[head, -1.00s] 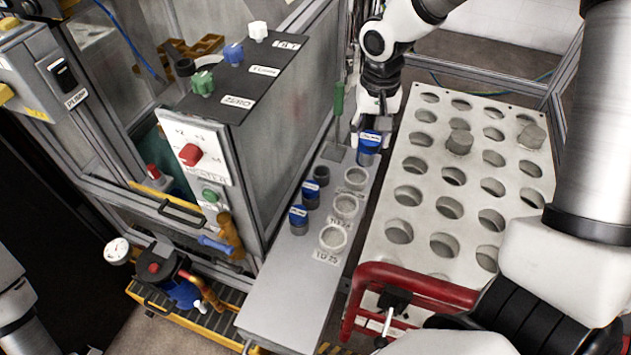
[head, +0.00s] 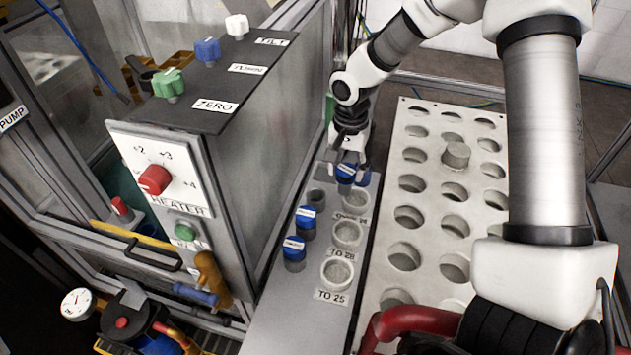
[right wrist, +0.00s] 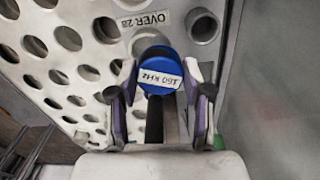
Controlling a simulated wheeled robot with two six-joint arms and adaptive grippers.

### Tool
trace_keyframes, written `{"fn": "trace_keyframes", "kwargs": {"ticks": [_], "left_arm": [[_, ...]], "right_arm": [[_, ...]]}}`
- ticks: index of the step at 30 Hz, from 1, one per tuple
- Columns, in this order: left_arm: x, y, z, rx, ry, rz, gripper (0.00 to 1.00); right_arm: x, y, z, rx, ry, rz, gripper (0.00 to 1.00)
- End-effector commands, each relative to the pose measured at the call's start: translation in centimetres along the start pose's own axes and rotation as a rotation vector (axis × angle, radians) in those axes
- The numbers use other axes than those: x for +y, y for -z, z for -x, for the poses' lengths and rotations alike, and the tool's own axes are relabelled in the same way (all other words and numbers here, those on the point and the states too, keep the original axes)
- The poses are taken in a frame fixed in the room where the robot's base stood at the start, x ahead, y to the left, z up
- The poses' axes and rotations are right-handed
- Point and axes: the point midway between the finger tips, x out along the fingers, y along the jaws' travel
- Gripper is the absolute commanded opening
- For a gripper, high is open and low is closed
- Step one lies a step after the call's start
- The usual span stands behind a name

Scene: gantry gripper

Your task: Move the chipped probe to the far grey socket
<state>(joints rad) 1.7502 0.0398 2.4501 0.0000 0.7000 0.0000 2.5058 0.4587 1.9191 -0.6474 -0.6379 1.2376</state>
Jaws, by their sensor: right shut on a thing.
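My right gripper (head: 350,158) is shut on a blue-capped probe (head: 345,173). In the right wrist view the gripper (right wrist: 158,72) has a finger on each side of the blue cap (right wrist: 157,64), labelled 160 kHz. No chip can be made out. The far grey socket (head: 317,197) is empty and lies left of and nearer than the held probe; it also shows at the top of the right wrist view (right wrist: 203,26). Two more blue-capped probes (head: 305,217) (head: 294,250) stand in the same row. My left gripper is out of view.
Pale round cups (head: 355,201) (head: 347,234) (head: 337,271) with labels line the narrow bench right of the probes. A white perforated rack (head: 430,235) stands to the right with a grey plug (head: 456,155). The heater cabinet (head: 265,130) walls the left side.

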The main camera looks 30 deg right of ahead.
Motion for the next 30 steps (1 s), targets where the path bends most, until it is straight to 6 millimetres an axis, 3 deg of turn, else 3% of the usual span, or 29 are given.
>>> {"fn": "trace_keyframes", "kwargs": {"ticks": [3, 9, 24, 30], "left_arm": [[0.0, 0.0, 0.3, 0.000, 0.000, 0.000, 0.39], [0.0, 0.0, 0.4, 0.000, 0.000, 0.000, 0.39], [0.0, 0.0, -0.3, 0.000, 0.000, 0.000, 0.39], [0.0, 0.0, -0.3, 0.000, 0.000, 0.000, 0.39]], "right_arm": [[-3.0, -0.2, 0.1, 0.005, -0.003, 0.002, 0.18], [-7.1, -0.8, 0.1, 0.003, 0.000, 0.002, 0.18], [-6.9, -0.8, -7.0, -0.002, 0.000, -0.001, 0.18], [-6.9, -0.8, -7.0, -0.001, 0.001, -0.001, 0.18]]}}
